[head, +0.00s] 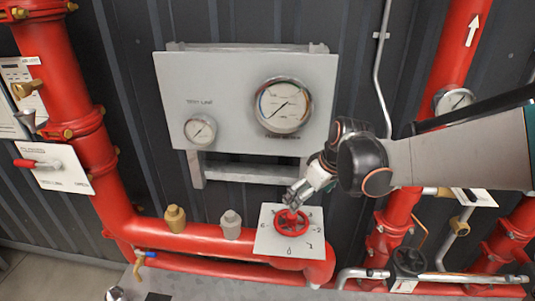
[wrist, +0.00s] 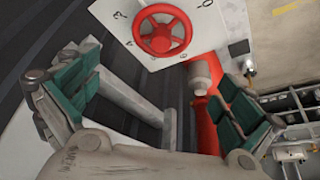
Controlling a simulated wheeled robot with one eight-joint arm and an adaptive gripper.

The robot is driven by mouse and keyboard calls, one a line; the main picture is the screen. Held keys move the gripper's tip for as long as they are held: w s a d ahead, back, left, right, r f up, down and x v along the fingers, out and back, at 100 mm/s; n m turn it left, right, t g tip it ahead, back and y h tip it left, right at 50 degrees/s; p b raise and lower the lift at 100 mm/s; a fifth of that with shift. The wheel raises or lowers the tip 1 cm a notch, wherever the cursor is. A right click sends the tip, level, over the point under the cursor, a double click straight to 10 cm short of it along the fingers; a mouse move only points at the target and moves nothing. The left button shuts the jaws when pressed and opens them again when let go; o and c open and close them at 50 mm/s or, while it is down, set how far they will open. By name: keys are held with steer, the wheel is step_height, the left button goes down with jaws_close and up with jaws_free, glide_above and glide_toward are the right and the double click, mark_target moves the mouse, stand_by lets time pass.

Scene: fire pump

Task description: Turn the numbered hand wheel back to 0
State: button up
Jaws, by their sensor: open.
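The numbered hand wheel (head: 292,222) is red and sits on a white square plate (head: 269,239) with digits around it, low in the middle of the head view. My gripper (head: 297,196) is just above the wheel in the head view. In the wrist view its two green-padded fingers (wrist: 160,110) are spread wide and empty, with the wheel beyond them. Contact with the wheel does not show.
A grey gauge panel (head: 225,85) hangs above the wheel. Red pipes (head: 190,238) run below and beside it, with brass and grey fittings (head: 231,225) left of the plate. A black hand wheel (head: 409,261) is at lower right.

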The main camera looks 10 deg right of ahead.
mark_target(292, 215)
steer(key=b+x, duration=0.2)
steer(key=x, duration=1.2)
steer(key=shift+r, duration=0.1)
